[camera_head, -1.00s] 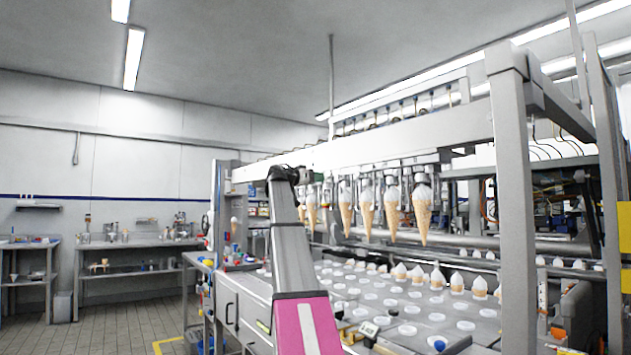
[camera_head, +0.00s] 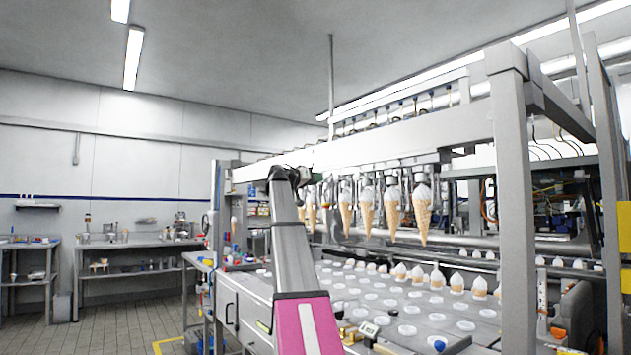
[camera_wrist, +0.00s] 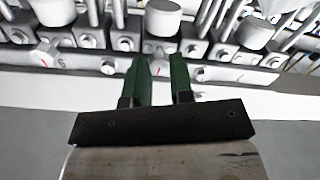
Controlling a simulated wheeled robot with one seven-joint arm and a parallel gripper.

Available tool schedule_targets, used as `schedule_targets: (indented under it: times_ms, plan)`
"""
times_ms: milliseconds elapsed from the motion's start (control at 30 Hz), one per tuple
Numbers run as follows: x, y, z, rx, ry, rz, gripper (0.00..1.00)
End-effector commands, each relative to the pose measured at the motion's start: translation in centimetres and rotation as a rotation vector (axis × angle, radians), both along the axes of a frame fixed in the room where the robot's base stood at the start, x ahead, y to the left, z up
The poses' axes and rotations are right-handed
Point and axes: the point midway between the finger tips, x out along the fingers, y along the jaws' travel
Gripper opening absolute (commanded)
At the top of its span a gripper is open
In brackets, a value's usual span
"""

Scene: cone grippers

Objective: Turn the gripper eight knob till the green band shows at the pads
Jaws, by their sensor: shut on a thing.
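In the wrist view, my gripper (camera_wrist: 160,72) has its two green fingers on either side of a small pale knob (camera_wrist: 158,70) with a red mark, on the light machine rail. The fingers are shut on this knob, and they hide its sides. No number can be read on it, so I cannot tell which station it is. No green band can be made out at the pads.
Another knob (camera_wrist: 44,54) with a red mark sits to the left on the rail. Grey cylinders (camera_wrist: 163,17) stand just beyond the fingers. Below the hanging cones is a tray deck (camera_head: 385,300) with white round pockets. A thick frame post (camera_head: 513,200) stands at the right.

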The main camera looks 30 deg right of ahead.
Motion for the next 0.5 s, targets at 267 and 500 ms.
schedule_targets:
  times_ms: [267, 500]
  plan:
    - [0.0, 0.02, -0.03, -0.012, 0.089, 0.0, 0.0]
    - [0.0, 0.02, -0.03, -0.012, 0.087, 0.0, 0.28]
